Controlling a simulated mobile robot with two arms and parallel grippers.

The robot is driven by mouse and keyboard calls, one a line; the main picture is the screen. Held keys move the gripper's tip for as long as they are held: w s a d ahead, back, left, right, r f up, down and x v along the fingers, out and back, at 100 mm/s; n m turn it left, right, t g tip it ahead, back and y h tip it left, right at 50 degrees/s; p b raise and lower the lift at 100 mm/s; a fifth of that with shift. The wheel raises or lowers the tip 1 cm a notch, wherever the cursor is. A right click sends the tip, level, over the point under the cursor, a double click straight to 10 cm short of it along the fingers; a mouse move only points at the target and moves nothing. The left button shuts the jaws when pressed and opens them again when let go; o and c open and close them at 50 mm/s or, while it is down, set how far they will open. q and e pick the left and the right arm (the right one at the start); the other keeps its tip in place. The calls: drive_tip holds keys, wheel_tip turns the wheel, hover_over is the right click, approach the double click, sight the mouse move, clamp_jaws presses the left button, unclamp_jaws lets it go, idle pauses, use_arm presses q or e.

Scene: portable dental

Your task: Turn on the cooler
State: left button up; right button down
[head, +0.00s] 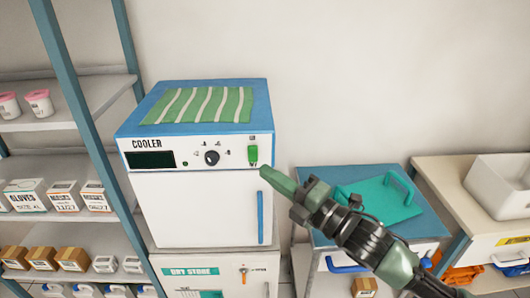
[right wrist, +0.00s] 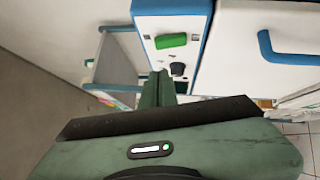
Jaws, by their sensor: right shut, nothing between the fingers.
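The cooler (head: 205,205) is a white box with a blue top frame, standing left of centre in the head view. Its front panel has a dark display (head: 151,160), a black knob (head: 211,157) and a green rocker switch (head: 252,154) at the right end. In the right wrist view the green switch (right wrist: 171,41) and black knob (right wrist: 178,69) show beyond the fingers. My right gripper (head: 264,172) is shut and empty, its tip just below and right of the switch. I cannot tell whether it touches the panel. My left gripper is not in view.
A blue handle (head: 266,217) runs down the cooler door. A shelf rack (head: 88,100) with cups and boxes stands at left. A blue-topped cabinet (head: 320,215) with a green tray (head: 375,203) stands at right. The wall above is clear.

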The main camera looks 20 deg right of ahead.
sight(255, 149)
drive_tip(key=shift+w+d+r+p, duration=0.15)
drive_tip(key=shift+w+p, duration=0.15)
drive_tip(key=shift+w, duration=0.55)
drive_tip(key=shift+w+a+r+p, duration=0.1)
drive_tip(key=shift+w+r+p, duration=0.15)
drive_tip(key=shift+w, duration=0.65)
drive_tip(key=shift+w+d+r+p, duration=0.1)
drive_tip(key=shift+w+p, duration=0.2)
drive_tip(key=shift+w, duration=0.55)
drive_tip(key=shift+r, duration=0.1)
drive_tip(key=p, duration=0.1)
drive_tip(key=r+p, duration=0.1)
drive_tip(key=shift+w+d+m+p, duration=0.1)
drive_tip(key=shift+w+m+p, duration=0.2)
drive_tip(key=shift+p, duration=0.05)
drive_tip(key=shift+f+g+h, duration=0.3)
drive_tip(key=shift+g, duration=0.1)
